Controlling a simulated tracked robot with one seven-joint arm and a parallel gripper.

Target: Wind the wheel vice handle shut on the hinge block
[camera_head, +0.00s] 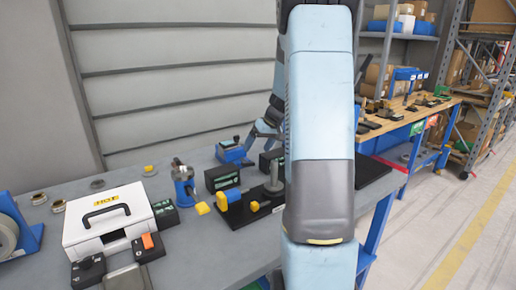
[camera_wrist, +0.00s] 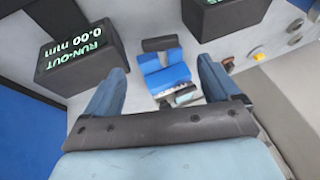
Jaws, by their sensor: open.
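A small blue vice (camera_head: 231,152) with a dark top part stands toward the back of the grey bench, left of my arm. The wrist view shows the blue vice (camera_wrist: 168,72) ahead, between my finger lines, with a dark bar at its far end. A small grey-green piece (camera_wrist: 184,95) sits at its near end; I cannot tell whether it is the hinge block or part of the handle. My gripper (camera_wrist: 160,82) is open and empty, apart from the vice. In the head view my gripper (camera_head: 262,132) is right of and above the vice, partly hidden by my arm.
A black run-out display (camera_wrist: 82,55) stands close to my left finger in the wrist view. Another display (camera_head: 222,177) sits before the vice. A black fixture with yellow knobs (camera_head: 250,208), a blue post device (camera_head: 184,183) and a white case (camera_head: 108,218) occupy the front bench.

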